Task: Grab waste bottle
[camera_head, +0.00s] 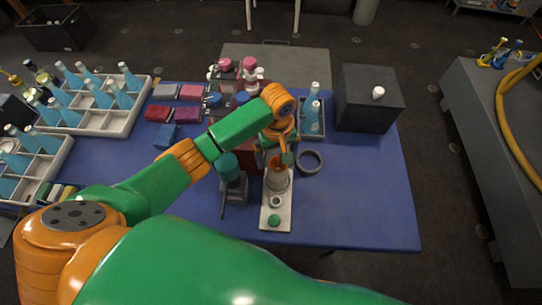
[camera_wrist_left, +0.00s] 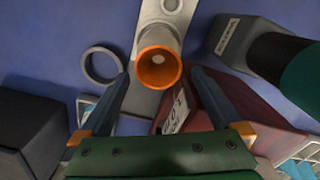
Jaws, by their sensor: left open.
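A pale, see-through bottle with an orange funnel-like mouth (camera_head: 277,182) stands upright on a narrow white tray (camera_head: 266,213); I take it as the waste bottle. In the left wrist view its orange mouth (camera_wrist_left: 160,67) faces the camera, between the ends of my two fingers. My left gripper (camera_head: 281,160) is over the bottle in the head view, and its fingers (camera_wrist_left: 160,76) are spread with nothing between them in contact that I can see. My arm hides part of the bottle's top. My right gripper is out of view.
A grey ring (camera_head: 309,162) lies right of the bottle. A grey device with a teal top (camera_head: 232,180) stands left of it, and a dark red box (camera_wrist_left: 222,105) is close behind. Blue bottles in white racks (camera_head: 140,112) fill the table's left; its right front is clear.

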